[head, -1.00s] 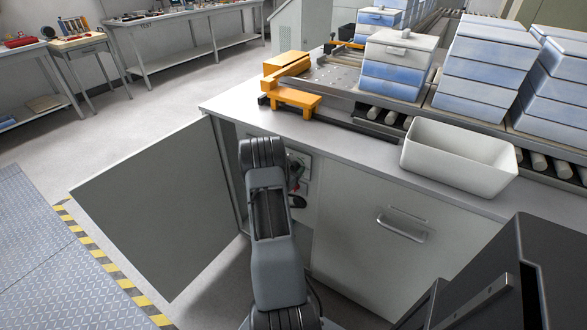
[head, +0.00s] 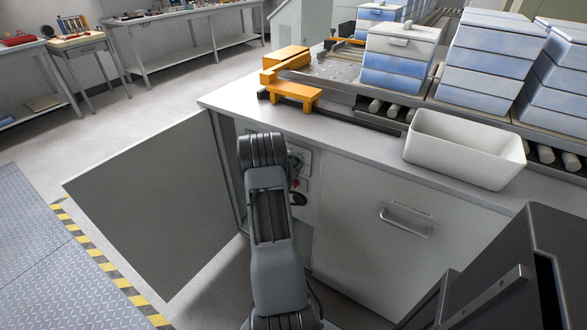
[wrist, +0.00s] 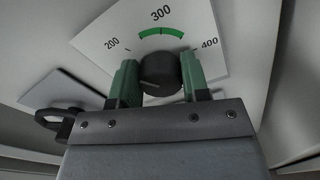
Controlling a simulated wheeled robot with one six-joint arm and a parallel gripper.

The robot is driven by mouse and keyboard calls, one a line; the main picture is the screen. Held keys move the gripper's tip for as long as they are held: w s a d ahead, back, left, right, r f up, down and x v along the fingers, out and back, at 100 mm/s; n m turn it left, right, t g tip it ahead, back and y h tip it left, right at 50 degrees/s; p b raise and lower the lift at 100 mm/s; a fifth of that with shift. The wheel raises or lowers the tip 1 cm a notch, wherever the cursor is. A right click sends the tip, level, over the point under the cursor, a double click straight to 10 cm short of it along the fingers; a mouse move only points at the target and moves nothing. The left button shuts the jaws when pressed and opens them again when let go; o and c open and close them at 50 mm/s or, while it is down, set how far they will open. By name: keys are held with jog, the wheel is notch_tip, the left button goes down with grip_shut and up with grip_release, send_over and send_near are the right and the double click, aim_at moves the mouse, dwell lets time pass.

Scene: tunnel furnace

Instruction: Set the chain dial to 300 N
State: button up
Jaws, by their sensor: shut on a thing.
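The chain dial is a black round knob (wrist: 160,73) on a white scale plate (wrist: 225,45) marked 200, 300 and 400, in the wrist view. A green arc (wrist: 161,32) lies just under the 300. My gripper (wrist: 161,83) has one green finger on each side of the knob and is shut on it. A faint line shows on the knob's face, but I cannot tell clearly which number it points to. In the head view my arm hides the gripper and knob; part of the white panel (head: 304,158) shows inside the open cabinet.
The grey cabinet door (head: 150,205) stands open to the left of my arm. A black looped part (wrist: 60,120) sits left of the gripper. A white bin (head: 465,150) and an orange fixture (head: 293,92) stand on the counter above. Floor to the left is clear.

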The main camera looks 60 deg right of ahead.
jog(key=m+b, duration=0.2)
jog(key=b, duration=0.1)
jog(key=f+m+b, duration=0.1)
jog(key=m+b, duration=0.1)
jog(key=b, duration=0.1)
jog(key=shift+s+m, duration=0.1)
jog(key=shift+m, duration=0.2)
jog(key=m+b, duration=0.3)
jog(key=b, duration=0.3)
jog(key=shift+f+m+b, duration=0.1)
jog(key=shift+m+b, duration=0.3)
jog(key=m+b, duration=0.2)
jog(key=b, duration=0.3)
jog(key=shift+m, duration=0.4)
jog(key=m+b, duration=0.1)
jog(key=b, duration=0.1)
jog(key=shift+r+b, duration=0.2)
jog(key=shift+b, duration=0.2)
jog(key=shift+r+m, duration=0.1)
jog(key=shift+m, duration=0.3)
jog(key=o, duration=0.9)
jog(key=a+p, duration=0.2)
jog(key=a, duration=1.1)
jog(key=shift+a+p, duration=0.4)
